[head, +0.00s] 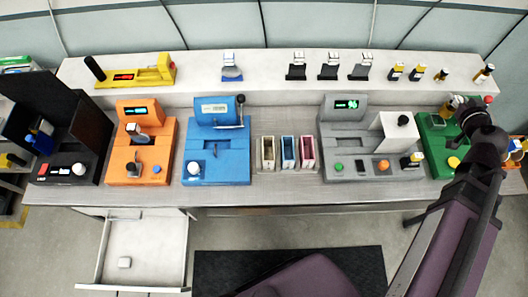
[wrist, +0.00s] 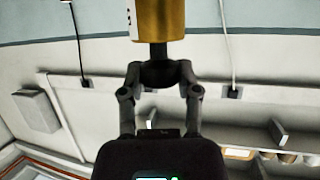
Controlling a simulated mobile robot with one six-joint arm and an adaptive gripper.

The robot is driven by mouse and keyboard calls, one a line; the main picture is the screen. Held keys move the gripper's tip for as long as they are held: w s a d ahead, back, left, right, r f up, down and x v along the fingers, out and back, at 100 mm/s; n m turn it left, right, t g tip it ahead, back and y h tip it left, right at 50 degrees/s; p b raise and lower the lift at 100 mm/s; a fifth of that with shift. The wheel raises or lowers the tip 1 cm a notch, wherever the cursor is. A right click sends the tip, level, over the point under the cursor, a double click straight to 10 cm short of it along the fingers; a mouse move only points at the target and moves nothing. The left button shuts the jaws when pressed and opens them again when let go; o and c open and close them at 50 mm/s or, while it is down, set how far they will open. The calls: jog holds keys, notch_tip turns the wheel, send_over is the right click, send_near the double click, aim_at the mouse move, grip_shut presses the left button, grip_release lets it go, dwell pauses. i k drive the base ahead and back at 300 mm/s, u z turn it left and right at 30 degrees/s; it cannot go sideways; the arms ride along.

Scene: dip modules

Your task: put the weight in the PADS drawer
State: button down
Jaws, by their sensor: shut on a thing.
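No PADS label is readable on the drawer. My gripper (head: 458,104) is far to the right, above the green machine. In the wrist view my gripper (wrist: 160,72) is shut on the dark neck of a yellow bottle-like thing (wrist: 162,20) with a white marked patch. Its far end is out of frame.
Along the bench stand a black machine (head: 63,160), an orange one (head: 116,165), a blue one (head: 216,165), a grey one (head: 345,160) and the green machine (head: 436,135). Several small bottles stand on the shelf (head: 270,70). A dark mat (head: 350,268) lies on the floor.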

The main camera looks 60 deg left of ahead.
aim_at(167, 265)
jog(key=k, duration=0.1)
jog(key=u, duration=3.45)
jog(key=k, duration=0.15)
jog(key=u, duration=0.8)
